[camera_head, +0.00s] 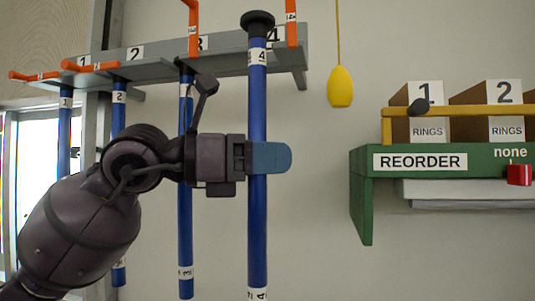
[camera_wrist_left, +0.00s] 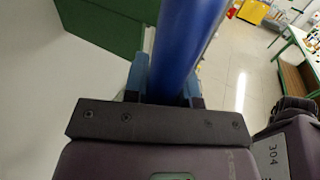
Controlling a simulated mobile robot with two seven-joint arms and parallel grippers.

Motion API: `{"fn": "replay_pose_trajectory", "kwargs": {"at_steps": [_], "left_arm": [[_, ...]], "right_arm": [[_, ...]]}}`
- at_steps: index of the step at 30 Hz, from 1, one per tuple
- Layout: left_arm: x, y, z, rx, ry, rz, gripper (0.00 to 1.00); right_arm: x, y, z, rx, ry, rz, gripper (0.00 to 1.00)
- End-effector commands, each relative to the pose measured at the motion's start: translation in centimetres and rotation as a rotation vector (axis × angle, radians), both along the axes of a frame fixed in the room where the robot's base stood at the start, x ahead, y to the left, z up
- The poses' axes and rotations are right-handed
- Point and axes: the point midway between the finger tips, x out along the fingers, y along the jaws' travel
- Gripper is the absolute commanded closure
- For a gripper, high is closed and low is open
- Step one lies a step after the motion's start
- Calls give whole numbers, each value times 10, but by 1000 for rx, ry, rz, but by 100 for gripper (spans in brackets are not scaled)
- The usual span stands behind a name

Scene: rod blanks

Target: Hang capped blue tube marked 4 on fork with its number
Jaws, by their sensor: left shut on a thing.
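A blue tube (camera_head: 258,110) with a black cap (camera_head: 258,20) and white labels marked 4 stands upright at the right part of the grey rack (camera_head: 220,60). My left gripper (camera_head: 265,158) is shut on it around mid-length. The left wrist view shows the tube (camera_wrist_left: 185,45) between the two fingers (camera_wrist_left: 165,85). The cap is above the rack and the tube crosses in front of its edge, just left of the number 4 sign (camera_head: 275,35). I cannot tell whether it is inside the fork or in front of it. My right gripper is not in view.
Blue tubes hang at positions 1 (camera_head: 64,130), 2 (camera_head: 118,105) and 3 (camera_head: 185,220). Orange bars lie flat at 1 and 2; those at 3 (camera_head: 194,28) and 4 (camera_head: 291,22) stand up. A yellow weight (camera_head: 340,87) hangs right. A green REORDER shelf (camera_head: 362,200) holds ring boxes.

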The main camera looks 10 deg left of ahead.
Motion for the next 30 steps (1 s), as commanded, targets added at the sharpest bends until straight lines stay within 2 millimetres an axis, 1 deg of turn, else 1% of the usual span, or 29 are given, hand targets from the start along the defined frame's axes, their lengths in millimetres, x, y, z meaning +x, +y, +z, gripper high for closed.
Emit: {"fn": "replay_pose_trajectory", "kwargs": {"at_steps": [8, 19, 26, 30], "left_arm": [[16, 0, 1, 0, 1, -1, 99], [37, 0, 1, -1, 3, -1, 99], [50, 0, 1, -1, 0, 0, 99], [57, 0, 1, 0, 1, 0, 99]], "right_arm": [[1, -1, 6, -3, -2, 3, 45], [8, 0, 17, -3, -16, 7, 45], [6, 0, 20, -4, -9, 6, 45], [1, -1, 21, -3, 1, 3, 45]]}}
